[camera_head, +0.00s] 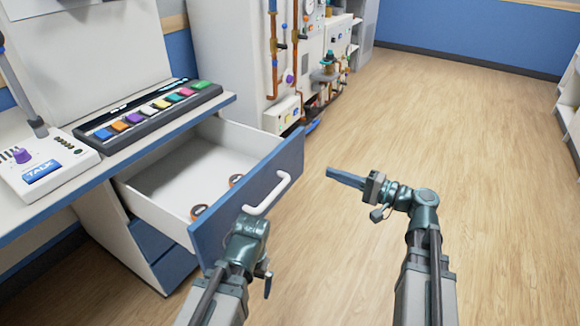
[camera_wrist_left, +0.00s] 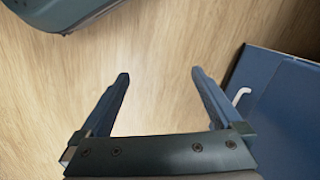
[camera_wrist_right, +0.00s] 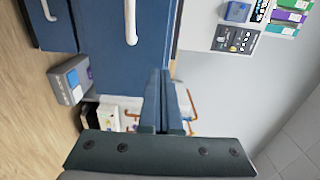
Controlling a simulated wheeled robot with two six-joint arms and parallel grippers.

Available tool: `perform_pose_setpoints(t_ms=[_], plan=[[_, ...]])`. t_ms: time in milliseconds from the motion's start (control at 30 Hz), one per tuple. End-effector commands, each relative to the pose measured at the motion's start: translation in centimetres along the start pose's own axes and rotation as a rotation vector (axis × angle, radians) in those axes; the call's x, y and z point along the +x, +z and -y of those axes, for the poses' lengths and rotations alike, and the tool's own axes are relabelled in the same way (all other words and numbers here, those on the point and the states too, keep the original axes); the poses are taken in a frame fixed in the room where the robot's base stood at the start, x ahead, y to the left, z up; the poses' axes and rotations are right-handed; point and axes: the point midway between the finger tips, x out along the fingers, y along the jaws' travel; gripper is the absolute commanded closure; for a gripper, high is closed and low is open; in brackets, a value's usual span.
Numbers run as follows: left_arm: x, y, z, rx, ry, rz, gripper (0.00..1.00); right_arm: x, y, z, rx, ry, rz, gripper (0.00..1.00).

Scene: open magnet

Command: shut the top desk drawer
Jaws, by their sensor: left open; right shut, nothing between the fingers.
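The top desk drawer (camera_head: 249,206) stands pulled far out from the desk, with a blue front and a white handle (camera_head: 268,195). A blue drawer front (camera_wrist_left: 275,105) shows at the right of the left wrist view. My right gripper (camera_head: 345,178) is shut and empty, right of the drawer front and apart from it, pointing left.
The desk top (camera_head: 30,205) carries a row of coloured buttons (camera_head: 150,110) and a box marked TALK (camera_head: 40,170). A lower blue drawer (camera_head: 175,269) is shut. White equipment with pipes (camera_head: 300,60) stands behind. The wooden floor (camera_head: 440,130) at right is clear.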

Motion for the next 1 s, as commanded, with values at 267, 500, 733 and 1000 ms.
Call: perform_pose_setpoints(t_ms=[267,500,733,1000], plan=[[-0.1,0.0,0.0,0.0,0.0,0.0,0.0,2.3,0.0,0.1,0.0,0.001,0.005,1.0],[-0.1,0.0,0.0,0.0,0.0,0.0,0.0,7.3,0.0,0.0,0.0,0.002,0.006,1.0],[-0.1,0.0,0.0,0.0,0.0,0.0,0.0,11.4,0.0,0.0,0.0,0.002,0.004,1.0],[-0.1,0.0,0.0,0.0,0.0,0.0,0.0,13.8,0.0,0.0,0.0,0.002,0.002,1.0]])
